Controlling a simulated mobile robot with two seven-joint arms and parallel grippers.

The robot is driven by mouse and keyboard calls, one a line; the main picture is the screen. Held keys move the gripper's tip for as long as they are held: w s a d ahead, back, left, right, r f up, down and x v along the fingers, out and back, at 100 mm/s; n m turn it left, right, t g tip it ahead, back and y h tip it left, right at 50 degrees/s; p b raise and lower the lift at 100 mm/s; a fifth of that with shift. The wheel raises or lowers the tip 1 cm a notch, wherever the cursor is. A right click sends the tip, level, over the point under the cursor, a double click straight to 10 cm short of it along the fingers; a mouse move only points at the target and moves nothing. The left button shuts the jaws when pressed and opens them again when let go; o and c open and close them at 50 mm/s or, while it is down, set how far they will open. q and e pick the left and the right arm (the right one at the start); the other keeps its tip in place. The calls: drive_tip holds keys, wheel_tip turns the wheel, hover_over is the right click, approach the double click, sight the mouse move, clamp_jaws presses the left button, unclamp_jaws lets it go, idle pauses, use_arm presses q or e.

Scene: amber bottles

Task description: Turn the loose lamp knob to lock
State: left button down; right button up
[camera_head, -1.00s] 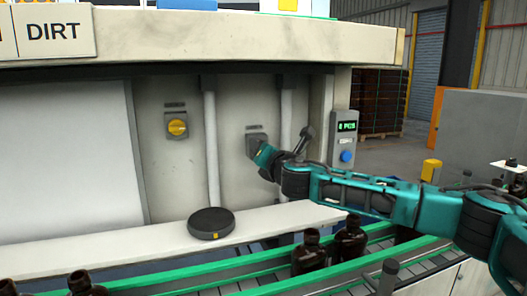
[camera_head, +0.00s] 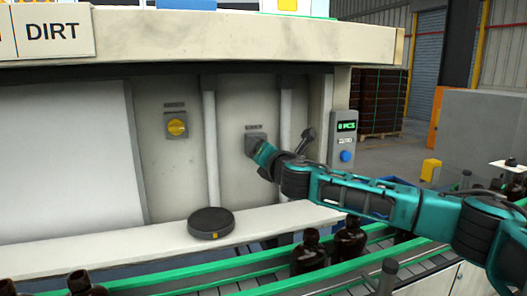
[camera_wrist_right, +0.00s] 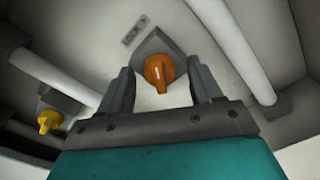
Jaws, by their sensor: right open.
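An orange knob (camera_wrist_right: 159,73) on a dark grey square plate (camera_wrist_right: 178,44) shows in the right wrist view, on the light back panel. My right gripper (camera_wrist_right: 163,88) is open, with one finger on each side of the knob and gaps to both. In the head view my right gripper (camera_head: 262,155) reaches the right-hand knob plate (camera_head: 255,138) and hides its knob. A second, yellow knob (camera_head: 177,127) sits on a grey plate to the left; it also shows in the right wrist view (camera_wrist_right: 48,121). My left gripper is not in view.
White vertical pipes (camera_head: 211,150) run on both sides of the right-hand plate. A black round puck (camera_head: 211,222) lies on the white ledge (camera_head: 120,247). Brown bottles (camera_head: 310,252) stand on the green-railed conveyor. A grey box with a green display (camera_head: 346,126) is at the right.

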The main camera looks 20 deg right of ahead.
drive_tip(key=shift+s, duration=0.1)
drive_tip(key=s, duration=1.2)
drive_tip(key=shift+s+d+b, duration=0.2)
drive_tip(key=shift+s+b, duration=0.2)
drive_tip(key=shift+b, duration=0.05)
drive_tip(key=shift+w, duration=0.15)
